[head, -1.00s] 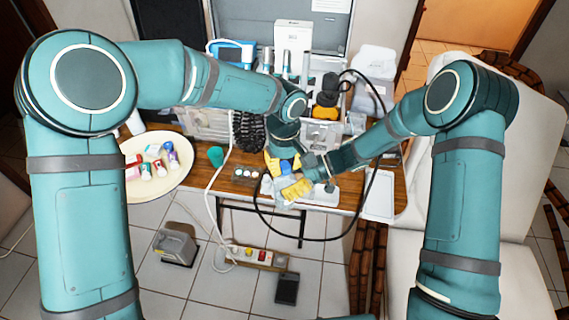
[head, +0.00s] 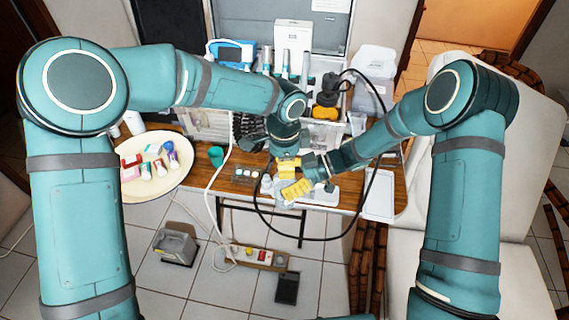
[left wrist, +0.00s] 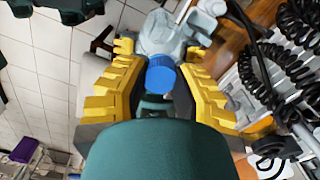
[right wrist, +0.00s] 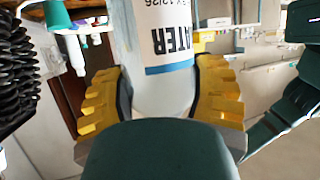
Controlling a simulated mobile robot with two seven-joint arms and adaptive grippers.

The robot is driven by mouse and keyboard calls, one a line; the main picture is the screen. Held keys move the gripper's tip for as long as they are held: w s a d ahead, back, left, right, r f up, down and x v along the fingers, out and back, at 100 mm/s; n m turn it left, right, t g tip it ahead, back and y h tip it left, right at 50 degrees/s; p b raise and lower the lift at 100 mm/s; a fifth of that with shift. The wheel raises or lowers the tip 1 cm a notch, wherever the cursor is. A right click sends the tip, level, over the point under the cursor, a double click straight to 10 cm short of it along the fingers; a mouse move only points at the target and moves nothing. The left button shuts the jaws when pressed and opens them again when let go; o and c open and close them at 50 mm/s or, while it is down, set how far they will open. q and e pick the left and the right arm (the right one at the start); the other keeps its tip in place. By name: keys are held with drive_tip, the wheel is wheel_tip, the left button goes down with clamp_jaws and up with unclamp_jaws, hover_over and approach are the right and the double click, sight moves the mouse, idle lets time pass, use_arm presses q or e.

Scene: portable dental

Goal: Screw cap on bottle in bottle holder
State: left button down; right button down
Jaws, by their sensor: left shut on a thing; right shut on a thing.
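My left gripper (head: 287,172) is shut on the blue cap (left wrist: 161,74), which sits between its yellow fingers in the left wrist view. My right gripper (head: 296,189) is shut on a clear bottle (right wrist: 156,100) with a white and blue label reading "WATER" in the right wrist view. In the head view both grippers are close together over the front of the table, the left just behind the right. The fingers hide most of the cap and bottle there. I cannot tell whether cap and bottle touch. A pale grey holder-like piece (head: 322,196) lies under the right gripper.
The wooden table (head: 243,185) holds a small rack (head: 243,174) and a green cup (head: 216,156) on the left. A round cream tray (head: 150,190) with several small items stands further left. A white tray (head: 379,195) lies at right.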

use_arm(q)
drive_tip(key=m, duration=0.6)
drive_tip(key=c, duration=0.8)
unclamp_jaws()
wheel_tip(320, 180, up, 12)
